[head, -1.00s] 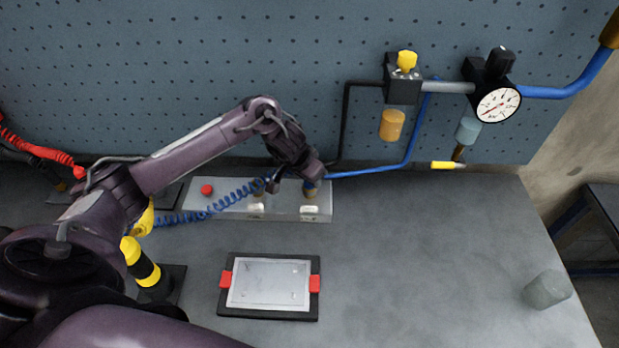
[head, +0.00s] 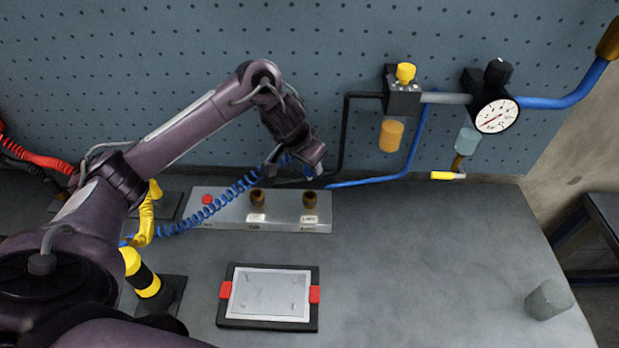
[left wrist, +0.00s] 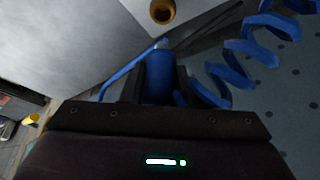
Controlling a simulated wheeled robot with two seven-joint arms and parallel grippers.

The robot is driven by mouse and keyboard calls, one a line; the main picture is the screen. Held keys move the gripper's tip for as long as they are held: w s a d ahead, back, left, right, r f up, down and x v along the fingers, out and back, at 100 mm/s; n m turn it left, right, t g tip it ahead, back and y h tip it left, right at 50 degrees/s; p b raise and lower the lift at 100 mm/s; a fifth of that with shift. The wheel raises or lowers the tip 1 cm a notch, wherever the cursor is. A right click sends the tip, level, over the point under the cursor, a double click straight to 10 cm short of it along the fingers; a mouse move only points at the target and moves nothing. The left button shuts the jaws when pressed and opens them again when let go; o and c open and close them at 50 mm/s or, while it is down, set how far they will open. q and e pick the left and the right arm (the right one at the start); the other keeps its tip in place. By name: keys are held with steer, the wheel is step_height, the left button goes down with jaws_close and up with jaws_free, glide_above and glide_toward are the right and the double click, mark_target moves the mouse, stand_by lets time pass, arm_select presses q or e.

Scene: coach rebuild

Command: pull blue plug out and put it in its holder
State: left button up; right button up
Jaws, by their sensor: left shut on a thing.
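My left gripper (head: 296,172) is shut on the blue plug and holds it in the air above and behind the metal socket block (head: 230,212). In the left wrist view the blue plug (left wrist: 158,78) sits between my fingers, its pale metal tip pointing away from the palm. Its coiled blue hose (head: 190,219) runs left towards a yellow bracket (head: 147,215). The block's right brass socket (head: 309,200) and left brass socket (head: 257,198) are both empty. One brass socket (left wrist: 162,11) shows at the top of the left wrist view, apart from the plug. I cannot tell which part is the holder.
A black-framed tray (head: 228,318) with red clips lies in front of the block. A yellow-black post (head: 143,275) stands at left. A gauge (head: 496,116), regulator (head: 404,95) and blue pipe (head: 375,178) are behind.

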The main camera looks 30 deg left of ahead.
arm_select(q)
step_height(320, 180, up, 11)
steer(key=p, duration=0.4)
steer(key=shift+f, duration=0.1)
steer(key=shift+r+p, duration=0.45)
steer(key=shift+r, duration=0.15)
steer(key=shift+r+p, duration=0.9)
steer(key=shift+r, duration=1.15)
